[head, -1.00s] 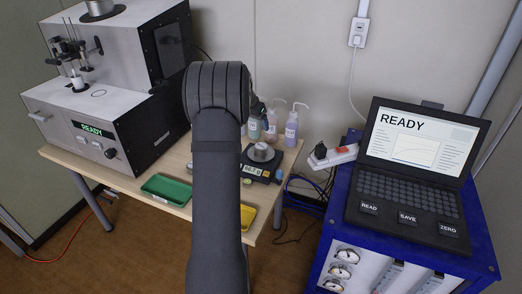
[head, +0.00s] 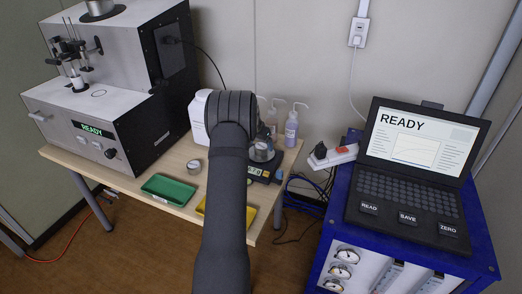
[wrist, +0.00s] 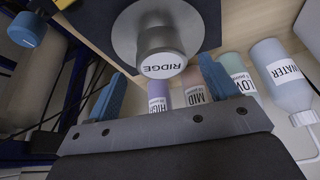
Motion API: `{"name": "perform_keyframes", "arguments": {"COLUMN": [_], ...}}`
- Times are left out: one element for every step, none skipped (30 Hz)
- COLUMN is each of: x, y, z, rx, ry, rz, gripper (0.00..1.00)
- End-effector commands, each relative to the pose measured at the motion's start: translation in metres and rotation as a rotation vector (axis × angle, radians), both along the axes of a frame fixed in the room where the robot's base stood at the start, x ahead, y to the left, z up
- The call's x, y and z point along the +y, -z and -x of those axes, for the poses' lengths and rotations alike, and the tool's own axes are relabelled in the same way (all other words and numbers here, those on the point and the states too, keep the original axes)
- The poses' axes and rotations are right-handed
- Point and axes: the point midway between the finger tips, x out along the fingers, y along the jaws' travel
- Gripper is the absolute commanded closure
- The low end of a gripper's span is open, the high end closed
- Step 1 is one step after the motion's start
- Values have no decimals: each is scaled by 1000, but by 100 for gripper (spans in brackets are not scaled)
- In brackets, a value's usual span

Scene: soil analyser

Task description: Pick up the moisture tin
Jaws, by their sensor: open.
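A round metal tin labelled RIDGE (wrist: 162,66) stands on the round pan of a balance in the wrist view. In the head view this tin (head: 261,152) is partly hidden by my arm. My gripper (wrist: 163,76) is open, with one blue finger to each side of the tin in the picture. I cannot tell if the fingertips reach down around it. In the head view my gripper is mostly hidden behind my arm. A second small round tin (head: 194,166) sits on the bench behind the green tray.
Bottles labelled HIGH (wrist: 159,104), MID (wrist: 195,94), LOW (wrist: 238,88) and WATER (wrist: 281,73) stand close by. A green tray (head: 168,190) and a yellow tray (head: 249,216) lie at the bench front. A white bottle (head: 200,118) stands behind my arm.

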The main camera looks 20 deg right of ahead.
Motion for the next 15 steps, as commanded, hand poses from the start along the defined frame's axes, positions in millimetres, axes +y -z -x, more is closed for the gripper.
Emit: {"name": "perform_keyframes", "arguments": {"x": [1, 1, -2, -3, -4, -5, -5, -6, -6, -6, -6, -6, -6, -6, -6], "y": [10, 15, 19, 22, 25, 28, 29, 30, 31, 31, 31, 31, 31, 31, 31], "z": [-2, -3, -4, -5, -6, -7, -7, -7, -8, -8, -8, -8, -8, -8, -8], "rx": [2, 2, 1, 1, 1, 1, -1, -1, -1, -1, -1, -1, -1, -1, -1], "ry": [-1, -1, 0, 0, 0, 0, 0, 0, 0, 0, 0, 0, 0, 0, 0], "rz": [-1, -1, 0, 1, 1, 1, 1, 1, 1, 1, 1, 1, 1, 1, 1], "gripper": [21, 21, 21, 21, 21, 21, 21, 21, 21, 21, 21, 21, 21, 21, 21]}}
